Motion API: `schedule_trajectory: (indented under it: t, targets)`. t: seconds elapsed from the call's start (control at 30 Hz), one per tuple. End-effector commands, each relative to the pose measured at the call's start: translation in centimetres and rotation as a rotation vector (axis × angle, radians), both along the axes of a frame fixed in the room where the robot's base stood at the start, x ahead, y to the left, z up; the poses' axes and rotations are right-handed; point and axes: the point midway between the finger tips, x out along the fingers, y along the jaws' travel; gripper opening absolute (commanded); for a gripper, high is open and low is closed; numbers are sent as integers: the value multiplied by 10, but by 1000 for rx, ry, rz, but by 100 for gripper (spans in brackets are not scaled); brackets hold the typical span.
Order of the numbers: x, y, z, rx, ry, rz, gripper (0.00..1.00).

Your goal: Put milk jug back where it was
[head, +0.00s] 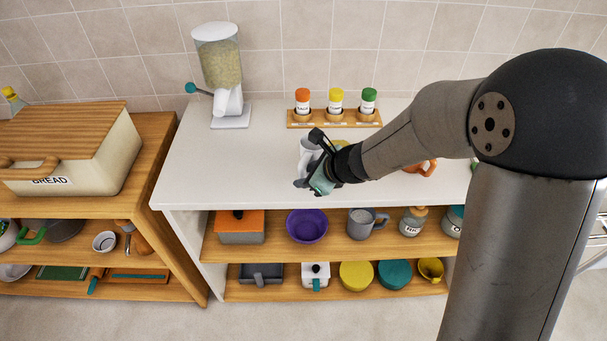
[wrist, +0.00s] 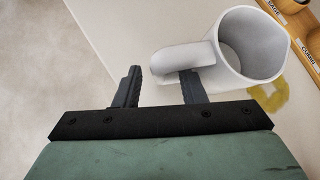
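The milk jug is a white jug (head: 307,150) on the white countertop, partly hidden behind my gripper (head: 314,165) in the head view. In the wrist view the jug (wrist: 262,50) is at the upper right, its mouth facing the camera and its handle (wrist: 185,57) pointing left. My gripper (wrist: 160,76) is open there, with a clear gap between its two dark fingers. The handle's end reaches over the gap, just ahead of the right fingertip. I cannot tell whether that finger touches it.
A spice rack (head: 333,119) with shakers stands behind the jug, and a cereal dispenser (head: 222,75) stands at the back left. A yellow item (wrist: 271,96) is close beside the jug. An orange mug (head: 422,166) is to the right. The countertop's left part is clear.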

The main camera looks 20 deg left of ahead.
Motion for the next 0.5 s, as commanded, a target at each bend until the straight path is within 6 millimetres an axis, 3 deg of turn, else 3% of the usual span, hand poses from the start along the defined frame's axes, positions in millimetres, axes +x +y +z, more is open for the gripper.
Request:
schedule_trajectory:
  t: [0.23, 0.5]
  targets:
    - [-14, -37, 42, 0, -5, -2, 37]
    - [-26, -63, 69, 1, -2, -1, 37]
